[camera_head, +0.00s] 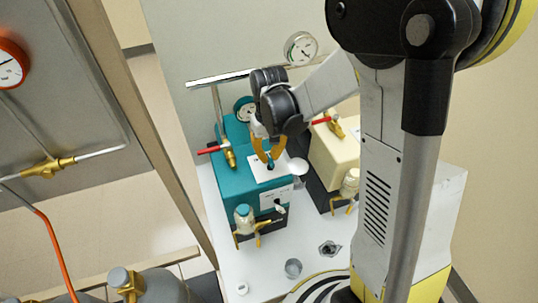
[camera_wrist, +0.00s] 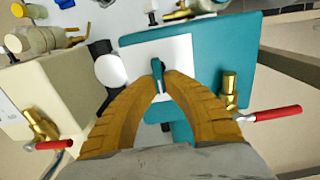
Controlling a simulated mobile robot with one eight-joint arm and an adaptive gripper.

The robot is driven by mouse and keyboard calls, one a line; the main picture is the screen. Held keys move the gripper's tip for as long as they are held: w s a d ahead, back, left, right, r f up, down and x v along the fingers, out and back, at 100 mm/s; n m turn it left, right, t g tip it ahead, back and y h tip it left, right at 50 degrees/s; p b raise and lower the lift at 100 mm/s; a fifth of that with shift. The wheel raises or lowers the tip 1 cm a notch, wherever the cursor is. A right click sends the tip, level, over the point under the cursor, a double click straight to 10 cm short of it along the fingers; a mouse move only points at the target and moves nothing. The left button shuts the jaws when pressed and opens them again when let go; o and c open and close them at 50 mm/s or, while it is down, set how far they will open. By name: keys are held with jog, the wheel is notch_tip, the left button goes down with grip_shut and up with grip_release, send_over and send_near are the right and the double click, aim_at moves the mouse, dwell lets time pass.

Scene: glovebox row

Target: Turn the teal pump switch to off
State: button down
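The teal pump (camera_head: 233,160) stands on the white bench, with a white plate (camera_head: 259,170) on its top; it also shows in the wrist view (camera_wrist: 225,55). My gripper (camera_head: 269,159) reaches down over that plate. In the wrist view, the ochre fingers of my gripper (camera_wrist: 161,76) converge around the small dark teal pump switch (camera_wrist: 157,72), which stands up from the white plate (camera_wrist: 173,52). The fingertips appear closed on its two sides. The fingers hide part of the switch and any markings beside it.
A cream pump (camera_head: 333,155) stands close at the right, with a red-handled valve (camera_head: 326,120). Another red-handled valve (camera_head: 209,150) sticks out left of the teal pump. A horizontal pipe (camera_head: 235,77) and gauge (camera_head: 300,48) are behind. A small metal cup (camera_head: 293,268) stands in front.

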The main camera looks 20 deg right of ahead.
aim_at(268, 165)
jog(key=shift+n, duration=0.3)
jog(key=shift+s+a+n+b, duration=0.15)
jog(key=shift+n+b, duration=0.1)
jog(key=shift+n, duration=1.05)
jog(key=shift+w+a+n+b, duration=0.1)
jog(key=shift+a+n+b, duration=0.1)
jog(key=shift+n, duration=1.1)
jog(key=c, duration=1.5)
grip_release()
notch_tip(268, 165, up, 12)
jog(key=shift+s, duration=0.15)
